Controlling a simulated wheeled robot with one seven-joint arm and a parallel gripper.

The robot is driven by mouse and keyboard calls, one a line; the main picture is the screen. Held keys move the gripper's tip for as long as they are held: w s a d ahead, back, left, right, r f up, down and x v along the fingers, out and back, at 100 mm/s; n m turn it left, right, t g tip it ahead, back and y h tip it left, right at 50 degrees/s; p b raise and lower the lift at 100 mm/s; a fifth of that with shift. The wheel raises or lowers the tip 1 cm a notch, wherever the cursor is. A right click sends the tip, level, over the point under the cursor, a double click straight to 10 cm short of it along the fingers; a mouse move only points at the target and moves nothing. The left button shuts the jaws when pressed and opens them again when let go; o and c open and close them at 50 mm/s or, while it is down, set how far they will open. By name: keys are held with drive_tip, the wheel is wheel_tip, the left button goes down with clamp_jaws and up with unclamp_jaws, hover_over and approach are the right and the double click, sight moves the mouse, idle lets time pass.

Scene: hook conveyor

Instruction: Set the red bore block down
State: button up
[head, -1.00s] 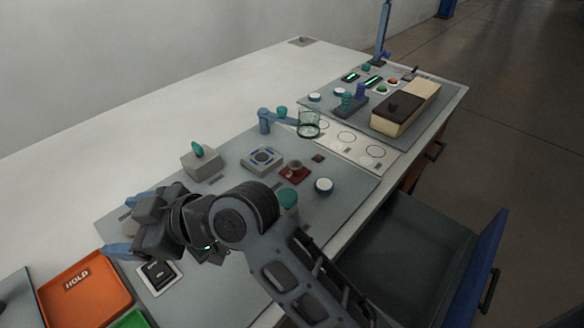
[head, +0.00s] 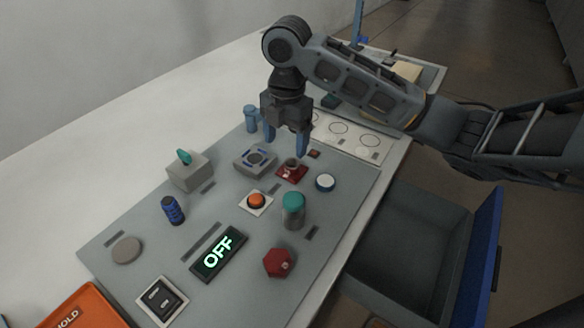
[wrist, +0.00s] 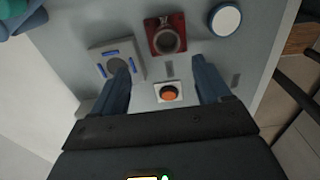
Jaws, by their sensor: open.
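The red bore block (head: 291,174), a square red piece with a round grey bore, sits flat on the grey work panel (head: 212,205). It also shows in the wrist view (wrist: 154,46), at the top, beyond my fingertips. My gripper (head: 286,145) is open and empty, pointing down above the panel close to the block. In the wrist view my two blue fingers (wrist: 162,68) stand wide apart, with the orange button (wrist: 170,93) showing between them and nothing held. The fingers appear apart from the block.
A grey block with blue marks (head: 255,160) lies left of the red block, and a white round button (head: 325,182) right of it. A teal-topped cylinder (head: 293,209), an OFF display (head: 219,253) and a red knob (head: 278,262) are nearer. An open drawer (head: 400,245) is at right.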

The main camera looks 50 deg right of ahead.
sight(292, 162)
drive_tip(key=shift+s+d+f, duration=0.1)
drive_tip(key=shift+s+d, duration=0.25)
drive_tip(key=shift+d, duration=0.15)
drive_tip(key=shift+f, duration=0.3)
drive_tip(key=shift+s+f+p, duration=0.15)
drive_tip(key=shift+f+p, duration=0.45)
drive_tip(key=shift+f, duration=2.9)
drive_tip(key=c, duration=1.2)
drive_tip(key=shift+o, duration=0.2)
drive_tip(key=shift+r, duration=0.1)
drive_tip(key=shift+r, duration=0.1)
